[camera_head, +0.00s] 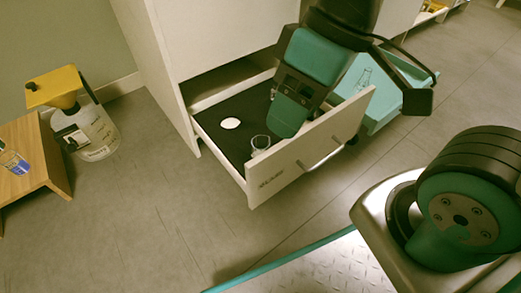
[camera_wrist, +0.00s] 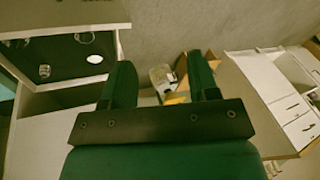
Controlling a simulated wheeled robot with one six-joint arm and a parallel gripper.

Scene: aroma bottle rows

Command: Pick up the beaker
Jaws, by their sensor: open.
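A clear glass beaker (camera_head: 261,143) stands in the open white drawer, near its front panel. In the wrist view a clear round rim, likely the same beaker (camera_wrist: 84,37), shows at upper left. My gripper (camera_wrist: 162,80) is open with nothing between its fingers. In the head view its green body hangs over the drawer, just behind and right of the beaker, and its fingertips are not clearly seen. A second small clear glass (camera_wrist: 44,70) stands deeper in the drawer, apart from the first.
The drawer (camera_head: 218,153) has a black floor with a white disc (camera_head: 230,123). A jug with yellow top (camera_head: 95,130) and a wooden stand (camera_head: 50,165) with a blue-liquid vessel (camera_head: 14,163) are left. The floor between is clear.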

